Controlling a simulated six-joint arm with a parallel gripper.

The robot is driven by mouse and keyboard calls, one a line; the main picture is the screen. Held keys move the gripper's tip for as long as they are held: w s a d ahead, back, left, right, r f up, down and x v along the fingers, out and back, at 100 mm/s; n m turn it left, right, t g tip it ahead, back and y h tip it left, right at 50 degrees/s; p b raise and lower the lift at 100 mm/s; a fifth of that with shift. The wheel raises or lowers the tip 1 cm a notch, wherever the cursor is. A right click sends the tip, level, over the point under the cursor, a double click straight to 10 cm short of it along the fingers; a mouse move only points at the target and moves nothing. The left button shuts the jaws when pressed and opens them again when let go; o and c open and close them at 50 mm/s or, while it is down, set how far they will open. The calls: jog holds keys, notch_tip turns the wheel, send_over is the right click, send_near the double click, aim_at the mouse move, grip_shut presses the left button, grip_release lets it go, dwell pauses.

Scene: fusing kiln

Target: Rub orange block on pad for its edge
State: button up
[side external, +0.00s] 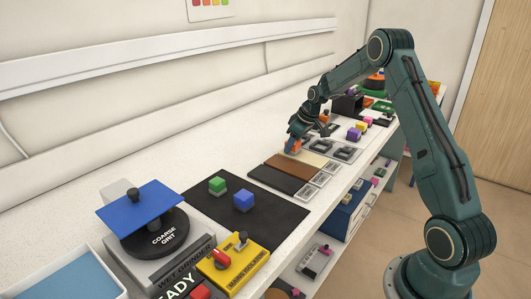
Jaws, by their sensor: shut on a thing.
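My gripper (298,138) is small in the side external view and points down at the far part of the bench. It is shut on the orange block (292,147), which shows low between its fingers. The block is at the back left end of the cream pad (311,159); I cannot tell whether it touches the surface. A brown pad (289,171) and a black pad (270,182) lie beside the cream one, toward the camera. Each pad has a pale label at its front end.
A dark mat (270,217) holds a green block (217,184) and a blue block (243,200). A grinder with a blue plate (139,210) and a yellow switch box (233,261) stand nearer. Dark trays (345,153) and several coloured blocks lie beyond the pads.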

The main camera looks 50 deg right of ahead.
aim_at(311, 158)
jog(key=shift+s, duration=0.1)
jog(key=shift+s, duration=1.1)
jog(key=shift+s, duration=1.1)
jog(key=shift+s, duration=0.15)
jog(key=shift+s, duration=1)
jog(key=shift+s, duration=0.1)
jog(key=shift+s, duration=1)
jog(key=shift+w, duration=0.1)
